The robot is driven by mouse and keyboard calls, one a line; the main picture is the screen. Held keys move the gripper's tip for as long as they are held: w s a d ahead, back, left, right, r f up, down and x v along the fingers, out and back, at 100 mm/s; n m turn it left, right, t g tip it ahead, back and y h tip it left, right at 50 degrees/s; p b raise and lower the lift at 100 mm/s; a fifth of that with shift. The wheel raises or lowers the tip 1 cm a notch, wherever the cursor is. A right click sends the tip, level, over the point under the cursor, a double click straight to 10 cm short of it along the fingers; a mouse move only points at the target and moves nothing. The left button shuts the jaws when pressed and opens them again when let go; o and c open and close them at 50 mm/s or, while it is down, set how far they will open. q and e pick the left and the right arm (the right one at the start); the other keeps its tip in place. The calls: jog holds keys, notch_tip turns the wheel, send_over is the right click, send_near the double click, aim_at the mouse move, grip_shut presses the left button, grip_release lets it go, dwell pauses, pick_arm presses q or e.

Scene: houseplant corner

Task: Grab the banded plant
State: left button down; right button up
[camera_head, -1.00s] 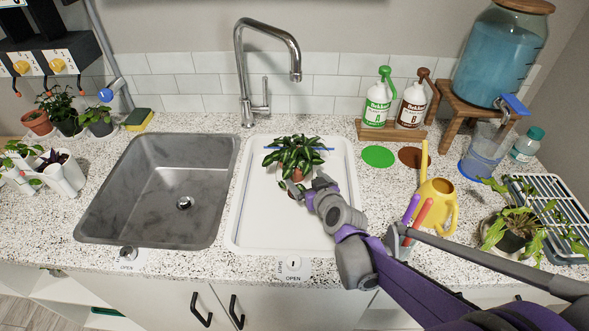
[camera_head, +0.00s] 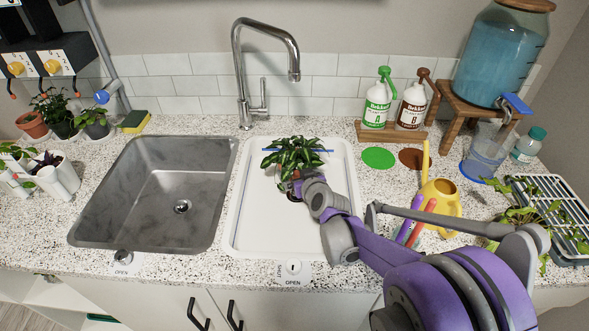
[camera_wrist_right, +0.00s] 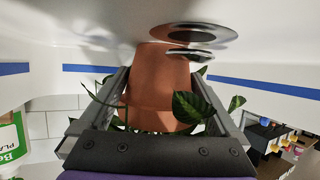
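A leafy green plant (camera_head: 291,153) in a terracotta pot stands in the white tray basin (camera_head: 335,190) in the head view. I cannot make out clear bands on its leaves. In the right wrist view the terracotta pot (camera_wrist_right: 160,88) appears upside down, with leaves below and beside it. My right gripper (camera_head: 291,188) is at the pot's near side. In the right wrist view its fingers (camera_wrist_right: 160,82) are spread on both sides of the pot, with small gaps showing. Its fingertips are largely hidden in the head view. My left gripper is not in view.
A metal sink (camera_head: 160,195) lies left of the tray. A faucet (camera_head: 246,80) rises behind. A yellow watering can (camera_head: 441,205) and colored markers stand to the right. Other potted plants (camera_head: 58,120) stand at the left.

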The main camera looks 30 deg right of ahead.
grip_shut()
